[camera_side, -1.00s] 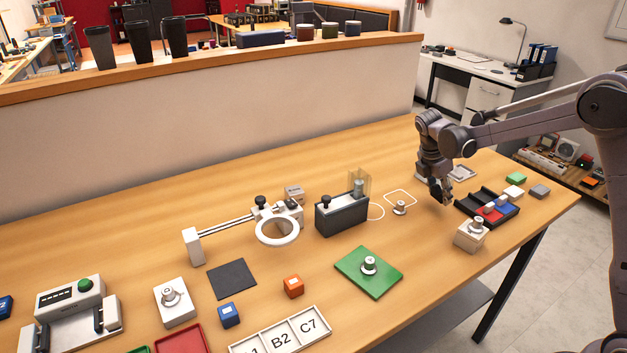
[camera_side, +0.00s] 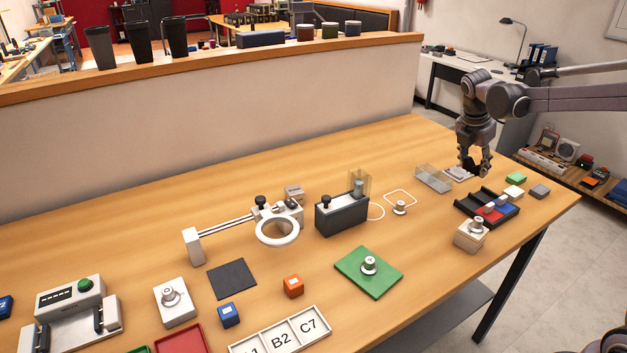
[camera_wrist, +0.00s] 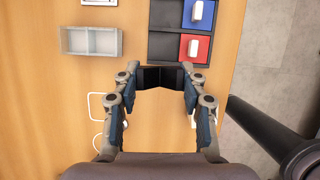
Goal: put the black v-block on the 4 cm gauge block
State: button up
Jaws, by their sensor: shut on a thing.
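My gripper (camera_side: 473,172) is above the back right of the table in the side view, near a small pale tray (camera_side: 459,173). In the wrist view my gripper (camera_wrist: 158,77) is shut on the black v-block (camera_wrist: 160,77), whose notch faces the wrist. In the side view the v-block is hard to tell from the dark fingers. I cannot tell for sure which thing is the 4 cm gauge block. A pale block (camera_side: 469,238) with a metal knobbed piece on top stands at the right, in front of the black sorting tray.
The black sorting tray (camera_side: 463,207) has red and blue compartments with small pale pieces. A clear-walled tray (camera_side: 433,178) stands left of my gripper. Green (camera_side: 516,178), white (camera_side: 514,192) and grey (camera_side: 540,191) flat blocks lie by the right edge. A dark fixture (camera_side: 342,215) stands mid-table.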

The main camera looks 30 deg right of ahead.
jog(key=w+a+r+n+t+y, duration=0.1)
jog(key=w+a+r+n+t, duration=0.1)
jog(key=w+a+n, duration=0.7)
jog(key=n+t+y, duration=0.2)
jog(key=n, duration=0.2)
send_over(294, 187)
jog(key=s, duration=0.2)
notch_tip(294, 187, down, 5)
jog(key=shift+w, duration=0.15)
jog(key=shift+w+a+f, duration=0.1)
jog(key=shift+a+f, duration=0.25)
jog(key=shift+f, duration=1.9)
jog(key=o, duration=1.1)
jog(key=shift+f, duration=0.15)
jog(key=shift+o, duration=0.2)
